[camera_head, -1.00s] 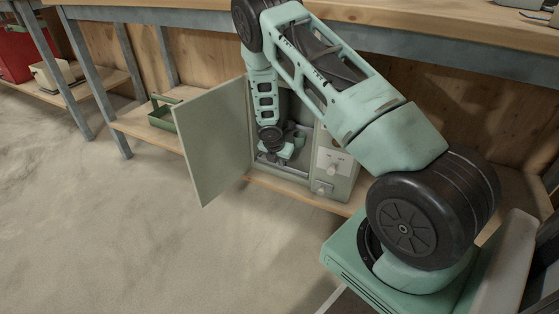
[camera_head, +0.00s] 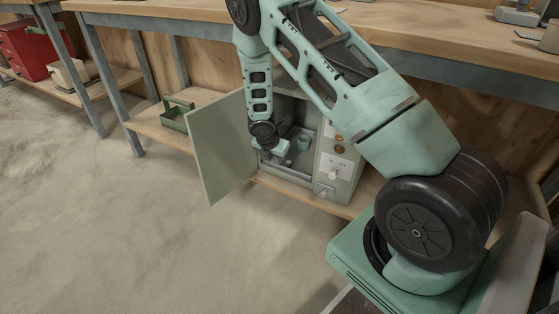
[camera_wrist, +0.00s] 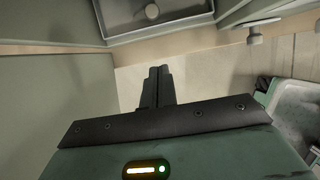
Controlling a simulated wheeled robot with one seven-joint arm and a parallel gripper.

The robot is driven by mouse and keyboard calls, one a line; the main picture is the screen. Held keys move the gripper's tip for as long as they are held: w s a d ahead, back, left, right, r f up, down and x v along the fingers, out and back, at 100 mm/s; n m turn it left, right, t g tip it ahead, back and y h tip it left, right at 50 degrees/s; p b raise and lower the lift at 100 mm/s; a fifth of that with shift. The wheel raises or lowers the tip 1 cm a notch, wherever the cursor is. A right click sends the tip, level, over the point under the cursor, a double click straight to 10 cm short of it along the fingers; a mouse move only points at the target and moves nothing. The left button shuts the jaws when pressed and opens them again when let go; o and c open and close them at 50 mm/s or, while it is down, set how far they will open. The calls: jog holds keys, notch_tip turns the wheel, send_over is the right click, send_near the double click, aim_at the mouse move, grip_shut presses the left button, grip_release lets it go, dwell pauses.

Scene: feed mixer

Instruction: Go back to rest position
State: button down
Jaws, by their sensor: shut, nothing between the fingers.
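My gripper (camera_head: 273,150) is in front of the open cabinet of the feed mixer (camera_head: 345,172), close to the inner side of its door. The grey-green door (camera_head: 222,147) stands wide open to the left. In the wrist view my gripper's two dark fingers (camera_wrist: 158,80) are together and empty. They point at the pale strip below the cabinet opening (camera_wrist: 160,30), with the door (camera_wrist: 55,100) on the left.
A knob (camera_wrist: 254,36) sticks out of the mixer front to the right of my gripper. The workbench top (camera_head: 400,35) runs above the mixer, near my arm. A green caddy (camera_head: 175,117) sits on the lower shelf. The floor (camera_head: 110,230) in front is clear.

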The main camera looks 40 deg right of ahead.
jog(key=shift+v, duration=0.8)
jog(key=shift+a, duration=0.1)
jog(key=s+a+r+m+y, duration=0.1)
jog(key=s+a+r+m, duration=0.3)
jog(key=a+r, duration=0.5)
jog(key=s+a+r+m+y, duration=0.2)
jog(key=s+a+r+m, duration=0.3)
jog(key=a, duration=0.7)
jog(key=s+a+r+m+y, duration=0.1)
jog(key=s+a+r+m, duration=0.1)
jog(key=s+a+r, duration=0.35)
jog(key=s+a+r+m+g, duration=0.1)
jog(key=s+a+r, duration=0.1)
jog(key=s, duration=0.7)
jog(key=s+a+r+m+y, duration=0.1)
jog(key=s+a+r+m, duration=0.1)
jog(key=s+a+r, duration=0.35)
notch_tip(320, 180, up, 31)
jog(key=s+d+p, duration=0.1)
jog(key=s+p, duration=0.1)
jog(key=p, duration=3.1)
jog(key=shift+g, duration=0.3)
